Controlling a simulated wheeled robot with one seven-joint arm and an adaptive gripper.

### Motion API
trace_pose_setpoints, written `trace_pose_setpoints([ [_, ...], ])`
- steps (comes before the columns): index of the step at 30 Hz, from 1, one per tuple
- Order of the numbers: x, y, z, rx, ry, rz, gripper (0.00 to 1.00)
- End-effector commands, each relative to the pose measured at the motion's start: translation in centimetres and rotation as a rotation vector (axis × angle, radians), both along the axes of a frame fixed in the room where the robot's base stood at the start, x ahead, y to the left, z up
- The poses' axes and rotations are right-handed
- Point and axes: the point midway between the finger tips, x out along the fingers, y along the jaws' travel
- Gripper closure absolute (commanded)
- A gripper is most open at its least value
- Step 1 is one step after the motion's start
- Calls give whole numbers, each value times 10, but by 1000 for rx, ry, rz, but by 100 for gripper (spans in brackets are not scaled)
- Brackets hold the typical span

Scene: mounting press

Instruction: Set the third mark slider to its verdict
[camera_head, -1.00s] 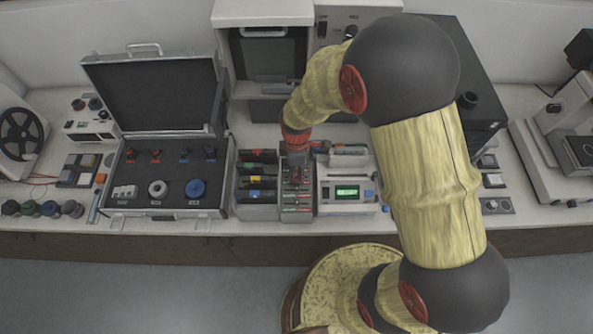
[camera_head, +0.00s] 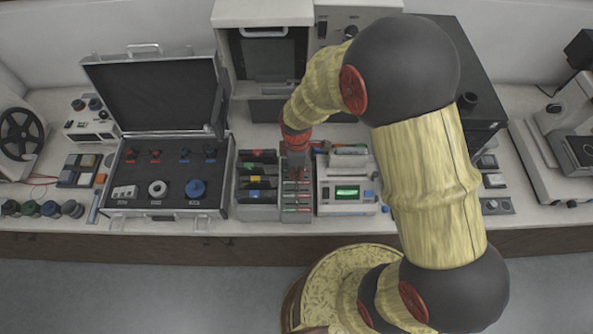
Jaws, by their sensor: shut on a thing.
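The mark slider panel (camera_head: 297,214) is a narrow grey block with several rows of small red and green marks, standing at the middle of the bench. My gripper (camera_head: 297,172) points down over the rear part of this panel. It is shut on a small piece there, which looks like one of the mark sliders. My fingers cover that slider, so its exact position and row cannot be told. The front rows with red and green marks (camera_head: 297,198) show clear of my gripper.
A rack with coloured tabs (camera_head: 257,196) stands close on the left, and a device with a lit green display (camera_head: 347,192) close on the right. An open case (camera_head: 166,214) lies further left. A press-like cabinet (camera_head: 264,14) stands behind.

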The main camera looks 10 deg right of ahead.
Motion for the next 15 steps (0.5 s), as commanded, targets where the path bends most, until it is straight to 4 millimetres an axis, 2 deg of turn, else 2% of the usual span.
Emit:
trace_pose_setpoints([
  [11,0,-1,0,0,-1,0,100],
  [15,-2,-13,1,0,-1,-3,100],
])
